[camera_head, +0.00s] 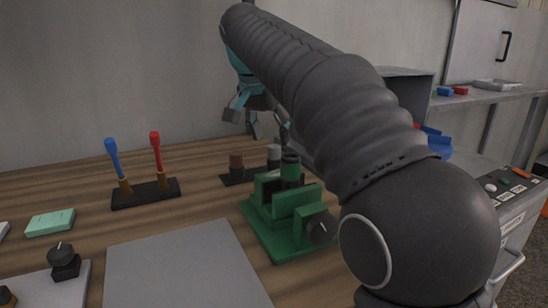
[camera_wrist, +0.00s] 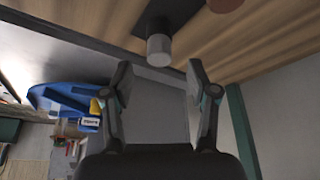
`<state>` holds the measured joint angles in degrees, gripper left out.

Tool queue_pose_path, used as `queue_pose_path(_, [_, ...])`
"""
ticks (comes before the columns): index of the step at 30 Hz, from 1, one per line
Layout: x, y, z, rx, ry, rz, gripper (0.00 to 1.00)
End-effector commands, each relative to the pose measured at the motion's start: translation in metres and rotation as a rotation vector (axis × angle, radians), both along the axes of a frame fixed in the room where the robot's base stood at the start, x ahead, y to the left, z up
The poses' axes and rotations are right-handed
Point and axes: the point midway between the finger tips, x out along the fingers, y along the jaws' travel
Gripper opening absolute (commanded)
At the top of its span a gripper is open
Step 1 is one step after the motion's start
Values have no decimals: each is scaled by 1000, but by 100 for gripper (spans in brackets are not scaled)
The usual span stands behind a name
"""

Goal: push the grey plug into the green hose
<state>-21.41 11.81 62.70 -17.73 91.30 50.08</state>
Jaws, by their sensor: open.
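The grey plug (camera_head: 273,155) stands upright at the right end of a small black stand (camera_head: 232,178). The green hose (camera_head: 290,170) stands upright with its open end up, clamped in a green vise (camera_head: 278,240) just in front of the plug. My gripper (camera_head: 260,122) is open and empty, pointing down above the stand. In the wrist view the grey plug (camera_wrist: 158,50) shows just beyond the gap between my spread fingertips (camera_wrist: 158,72). It does not look touched. The hose does not show clearly in the wrist view.
A rack (camera_head: 146,193) with blue and red tools is further left. A grey mat (camera_head: 186,268) lies in front. A blue bin (camera_wrist: 65,97) is off the table.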

Motion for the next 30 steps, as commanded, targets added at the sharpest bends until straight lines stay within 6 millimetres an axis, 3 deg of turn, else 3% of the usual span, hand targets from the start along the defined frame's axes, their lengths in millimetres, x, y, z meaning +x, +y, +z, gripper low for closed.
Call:
queue_pose_path(6, [9, -6, -26, 0, 1, 0, 59])
queue_pose_path(15, [10, -7, -29, 0, 0, 0, 59])
queue_pose_path(22, [10, -7, -29, 0, 0, 0, 5])
queue_pose_path(30, [10, -7, -29, 1, 1, 0, 5])
